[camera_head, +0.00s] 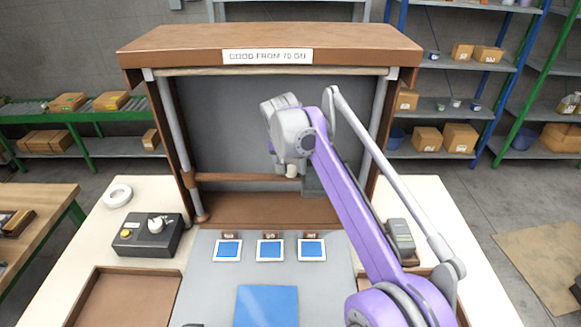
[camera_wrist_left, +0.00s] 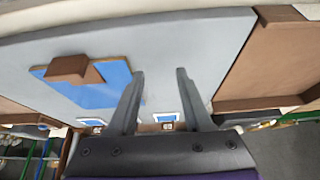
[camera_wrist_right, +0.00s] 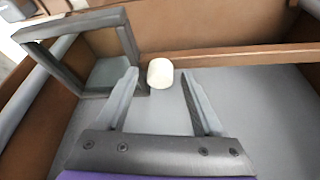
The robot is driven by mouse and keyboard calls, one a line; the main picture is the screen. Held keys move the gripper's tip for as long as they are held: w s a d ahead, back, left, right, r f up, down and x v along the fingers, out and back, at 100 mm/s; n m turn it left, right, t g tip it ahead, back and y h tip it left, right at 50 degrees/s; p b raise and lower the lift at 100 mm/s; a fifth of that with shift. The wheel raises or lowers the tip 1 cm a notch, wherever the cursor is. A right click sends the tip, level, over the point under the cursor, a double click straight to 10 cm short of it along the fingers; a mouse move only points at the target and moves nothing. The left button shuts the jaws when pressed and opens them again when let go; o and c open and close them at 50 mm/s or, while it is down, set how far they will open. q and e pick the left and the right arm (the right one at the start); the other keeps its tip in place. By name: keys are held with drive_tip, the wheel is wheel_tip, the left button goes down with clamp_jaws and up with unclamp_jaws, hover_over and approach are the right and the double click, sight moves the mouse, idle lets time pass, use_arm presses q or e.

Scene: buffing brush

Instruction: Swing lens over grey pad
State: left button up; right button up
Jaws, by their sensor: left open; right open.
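A square dark frame with a clear pane, apparently the lens (camera_wrist_right: 108,75), is at the upper left of the right wrist view. A white knob (camera_wrist_right: 160,73) stands beside it, and also shows in the head view (camera_head: 292,171). My right gripper (camera_wrist_right: 159,86) is open, with its fingertips on either side of the knob; I cannot tell whether they touch it. In the head view my purple right arm partly hides the lens. A large grey mat, possibly the grey pad (camera_head: 205,285), lies on the table. My left gripper (camera_wrist_left: 160,75) is open and empty above the mat.
The mat bears a blue sheet (camera_head: 267,305) and several small blue tiles in white frames, one the middle tile (camera_head: 270,249). A brown wooden booth (camera_head: 185,120) encloses the back. A black control box (camera_head: 148,235) and tape roll (camera_head: 117,196) are at left.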

clamp_jaws()
idle(0.3)
idle(1.1)
